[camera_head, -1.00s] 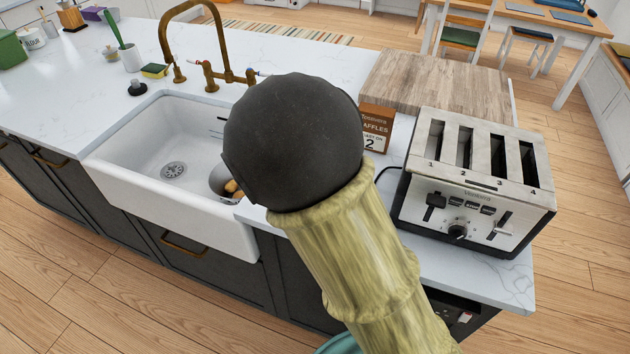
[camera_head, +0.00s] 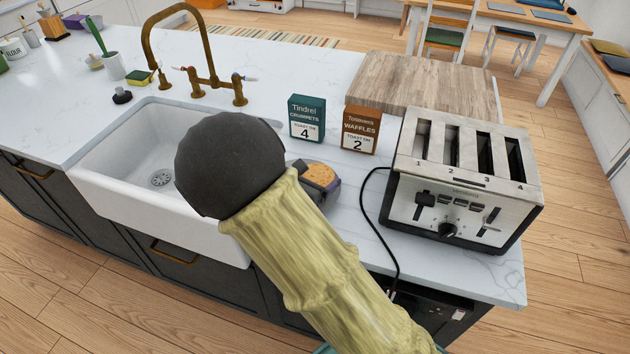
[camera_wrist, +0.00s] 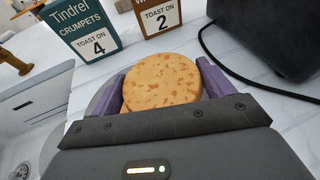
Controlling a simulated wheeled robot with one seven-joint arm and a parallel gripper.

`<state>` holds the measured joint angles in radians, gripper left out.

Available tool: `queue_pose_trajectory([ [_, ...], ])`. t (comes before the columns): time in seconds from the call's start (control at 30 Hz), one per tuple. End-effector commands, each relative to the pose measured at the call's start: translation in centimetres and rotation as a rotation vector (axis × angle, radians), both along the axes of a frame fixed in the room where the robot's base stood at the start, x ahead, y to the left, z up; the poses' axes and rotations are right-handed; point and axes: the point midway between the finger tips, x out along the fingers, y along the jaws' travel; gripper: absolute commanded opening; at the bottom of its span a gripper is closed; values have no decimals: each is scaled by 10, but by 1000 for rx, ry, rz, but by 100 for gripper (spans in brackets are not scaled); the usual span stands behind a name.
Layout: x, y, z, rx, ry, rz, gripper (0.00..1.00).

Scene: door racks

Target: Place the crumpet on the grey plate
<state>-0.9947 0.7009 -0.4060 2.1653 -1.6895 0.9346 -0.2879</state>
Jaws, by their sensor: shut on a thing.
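The crumpet (camera_wrist: 162,84) is a round, golden, brown-spotted disc. It sits between the two purple fingers of my gripper (camera_wrist: 162,75), which is shut on it. The head view also shows the crumpet (camera_head: 320,174) in my gripper, over the counter to the left of the toaster, partly hidden by my arm. A smooth grey curved surface (camera_wrist: 98,102) shows beside and below the left finger in the wrist view. It may be the grey plate, mostly covered by my gripper; I cannot tell for sure. No plate is clear in the head view.
A green crumpets box (camera_head: 307,119) and a brown waffles box (camera_head: 360,130) stand behind the crumpet. The four-slot toaster (camera_head: 462,180) is on the right, its black cable (camera_head: 377,235) looping across the counter. The white sink (camera_head: 125,150) is left. A wooden board (camera_head: 425,82) lies behind.

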Motion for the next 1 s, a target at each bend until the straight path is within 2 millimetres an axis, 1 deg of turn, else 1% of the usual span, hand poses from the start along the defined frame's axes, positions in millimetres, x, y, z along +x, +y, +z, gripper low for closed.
queue_pose_trajectory([
  [0.03,0,0,-8,-3,2,0,54],
  [0.1,0,0,-14,-2,1,1,54],
  [0.47,0,0,-18,1,-1,1,54],
  [0.5,0,0,-17,1,-1,1,84],
  [0.57,0,0,-17,1,-1,1,96],
  [0.6,0,0,-17,1,-1,1,100],
  [0.9,0,0,-14,1,-1,1,100],
  [1.0,-6,6,-12,2,0,3,100],
])
